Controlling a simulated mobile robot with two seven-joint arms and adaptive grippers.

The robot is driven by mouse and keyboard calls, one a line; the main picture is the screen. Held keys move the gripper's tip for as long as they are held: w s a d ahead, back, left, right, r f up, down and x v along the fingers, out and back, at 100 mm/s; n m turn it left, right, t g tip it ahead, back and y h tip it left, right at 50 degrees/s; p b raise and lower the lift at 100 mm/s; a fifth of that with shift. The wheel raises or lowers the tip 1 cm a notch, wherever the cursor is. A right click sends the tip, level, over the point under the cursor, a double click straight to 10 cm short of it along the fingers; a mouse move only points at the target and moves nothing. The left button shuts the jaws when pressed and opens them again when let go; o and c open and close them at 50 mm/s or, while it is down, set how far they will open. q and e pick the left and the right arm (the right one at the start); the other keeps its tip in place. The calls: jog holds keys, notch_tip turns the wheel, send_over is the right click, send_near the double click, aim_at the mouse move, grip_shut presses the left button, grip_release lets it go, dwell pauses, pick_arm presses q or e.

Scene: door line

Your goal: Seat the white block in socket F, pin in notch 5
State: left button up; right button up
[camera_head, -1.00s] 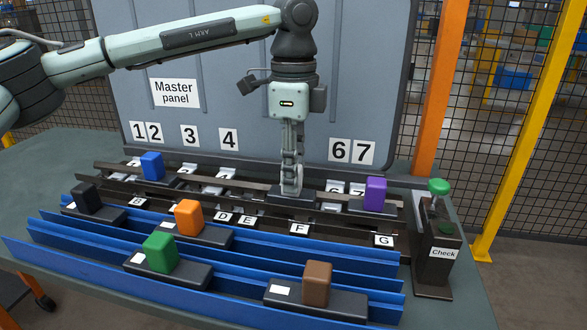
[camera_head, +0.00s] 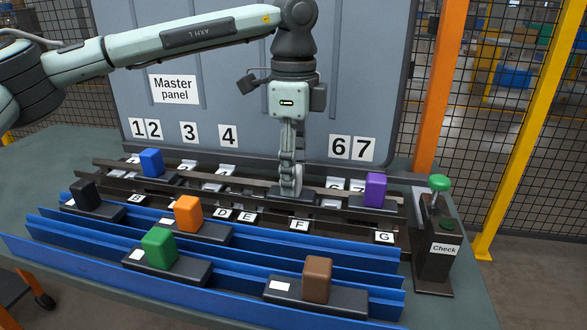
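My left gripper (camera_head: 291,188) points straight down over a dark carrier base (camera_head: 293,197) in the rack, just behind the label F (camera_head: 299,225). Its fingers are seen nearly edge-on, so their gap is hidden. A pale sliver, likely the white block (camera_head: 298,180), shows at the right side of the fingers. Most of it is covered. The notch 5 mark and the pin are hidden behind my arm and fingers. The base appears to sit in the rack at F; I cannot tell whether it is fully down. My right gripper is not in view.
A purple block (camera_head: 375,190) stands close on the right, a blue block (camera_head: 151,163) far left. Black (camera_head: 84,194), orange (camera_head: 188,213), green (camera_head: 159,248) and brown (camera_head: 318,279) blocks stand among the blue rails in front. A Check box (camera_head: 435,265) stands right.

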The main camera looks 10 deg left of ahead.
pick_arm(q)
notch_tip(320, 180, up, 12)
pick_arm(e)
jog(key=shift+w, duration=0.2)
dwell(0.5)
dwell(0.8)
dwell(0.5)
